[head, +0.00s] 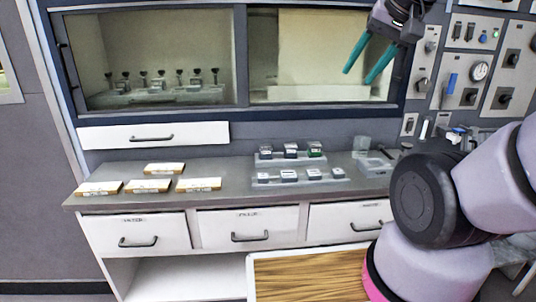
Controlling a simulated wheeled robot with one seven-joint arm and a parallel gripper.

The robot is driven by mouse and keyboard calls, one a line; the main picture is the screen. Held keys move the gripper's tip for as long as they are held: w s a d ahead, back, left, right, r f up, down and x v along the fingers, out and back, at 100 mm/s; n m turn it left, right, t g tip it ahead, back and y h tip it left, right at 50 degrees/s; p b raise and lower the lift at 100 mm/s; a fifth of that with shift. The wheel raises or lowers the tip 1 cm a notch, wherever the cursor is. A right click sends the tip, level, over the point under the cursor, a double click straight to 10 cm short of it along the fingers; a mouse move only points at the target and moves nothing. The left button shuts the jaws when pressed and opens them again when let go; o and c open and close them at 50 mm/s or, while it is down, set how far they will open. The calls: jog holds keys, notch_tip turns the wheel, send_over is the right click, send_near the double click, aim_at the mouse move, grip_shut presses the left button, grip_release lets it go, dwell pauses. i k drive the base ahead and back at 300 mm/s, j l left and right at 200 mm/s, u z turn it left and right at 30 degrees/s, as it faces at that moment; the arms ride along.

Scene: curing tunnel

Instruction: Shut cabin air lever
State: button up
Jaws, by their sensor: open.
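A control panel (470,62) with levers, knobs and a gauge is at the upper right. A white-handled lever (424,128) sits lower, slightly tilted. I cannot read the labels, so I cannot tell which is the cabin air lever. My gripper (359,76) has teal fingers, open and empty, pointing down and left in front of the cabin window. It is left of the panel, apart from both levers.
Behind the glass (150,60) stand several dark-topped pieces. My arm covers the right end of the counter. A wooden board (310,275) is at the bottom.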

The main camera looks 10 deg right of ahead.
aim_at(450, 89)
jog(key=z, duration=1.25)
jog(key=i+l+u, duration=0.1)
jog(key=i+u, duration=0.2)
jog(key=i+l+u, duration=0.15)
jog(key=u, duration=0.15)
